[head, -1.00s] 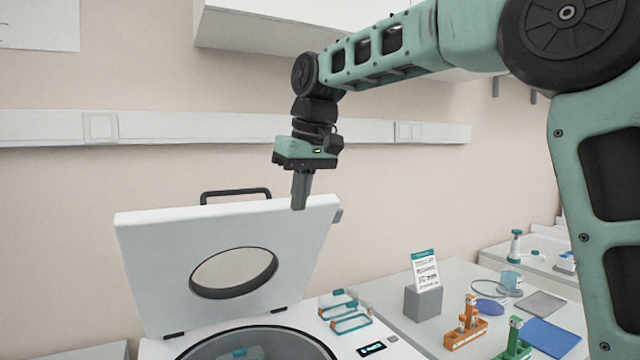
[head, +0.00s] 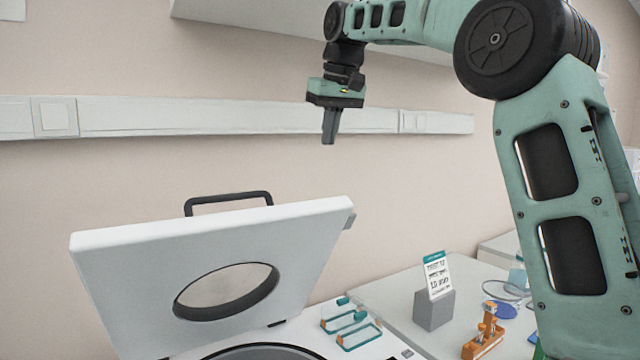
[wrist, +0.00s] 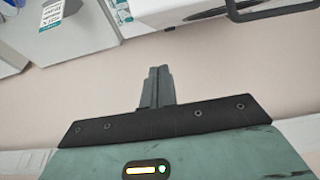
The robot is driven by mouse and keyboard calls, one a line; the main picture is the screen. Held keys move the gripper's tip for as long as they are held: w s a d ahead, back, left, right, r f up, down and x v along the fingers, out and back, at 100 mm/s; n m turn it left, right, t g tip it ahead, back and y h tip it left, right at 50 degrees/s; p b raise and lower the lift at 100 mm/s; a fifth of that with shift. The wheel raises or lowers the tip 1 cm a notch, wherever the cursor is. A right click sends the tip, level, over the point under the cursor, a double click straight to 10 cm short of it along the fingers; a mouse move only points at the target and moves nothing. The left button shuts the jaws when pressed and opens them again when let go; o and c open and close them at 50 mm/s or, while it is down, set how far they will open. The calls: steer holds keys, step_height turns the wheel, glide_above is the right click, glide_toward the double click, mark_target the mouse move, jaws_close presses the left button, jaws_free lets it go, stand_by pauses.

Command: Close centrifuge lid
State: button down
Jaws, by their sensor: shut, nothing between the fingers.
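The centrifuge lid (head: 130,280) is a white slab with a dark-rimmed oval window and a black handle (head: 228,197) on its top edge. It stands raised and tilted above the centrifuge body (head: 310,330), whose dark round opening shows at the bottom of the head view. My gripper (head: 329,140) is shut and empty, pointing down. It is above the lid's upper right corner, apart from it. In the wrist view my shut fingers (wrist: 158,72) point at bare wall, and the lid's edge and handle (wrist: 270,8) show at top right.
Teal-framed racks (head: 350,328) lie on the centrifuge's right side. A grey block with a sign (head: 436,290), an orange tube holder (head: 486,335) and a blue dish (head: 500,309) are on the bench to the right. A wall rail (head: 250,117) runs behind my gripper.

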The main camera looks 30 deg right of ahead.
steer(key=f, duration=0.3)
steer(key=f+p, duration=0.1)
steer(key=f, duration=0.6)
steer(key=shift+w+f+p, duration=0.25)
steer(key=shift+f+p, duration=0.05)
steer(key=shift+s+f, duration=0.45)
